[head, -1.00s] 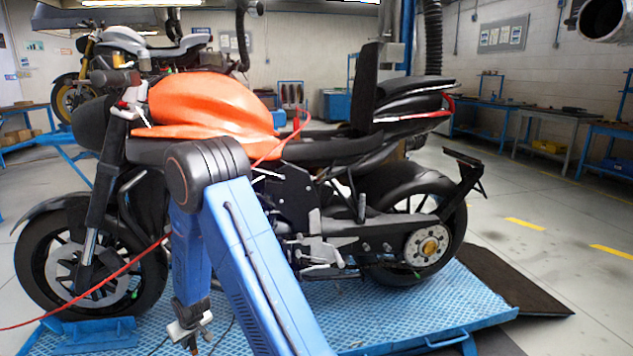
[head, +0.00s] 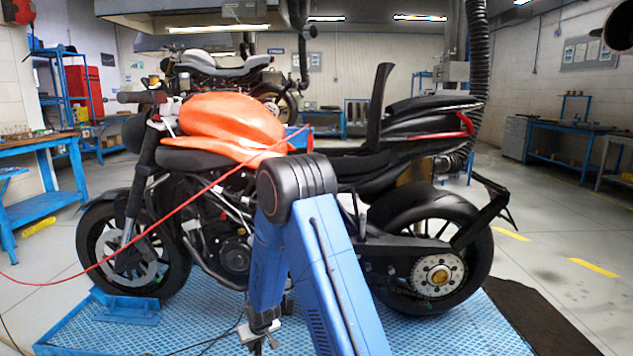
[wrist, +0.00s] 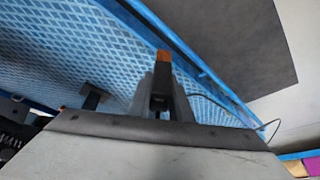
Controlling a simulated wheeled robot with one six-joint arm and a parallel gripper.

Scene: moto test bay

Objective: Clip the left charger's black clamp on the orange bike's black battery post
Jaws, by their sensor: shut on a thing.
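The orange bike (head: 232,120) stands upright, side-on, on a blue lift platform. Its battery post cannot be made out; my arm covers part of the bike's middle. My gripper (head: 262,336) points down at the bottom of the head view, low in front of the bike and above the platform. It is shut on the black clamp, which shows only in part in the wrist view (wrist: 160,88). A thin black cable (wrist: 266,127) shows there too. A red cable (head: 170,213) runs from the left edge up to the bike near the seat. The left charger is not in view.
A blue workbench (head: 40,150) stands at the left. A second, grey bike (head: 215,68) is behind. Open floor shows at left and right.

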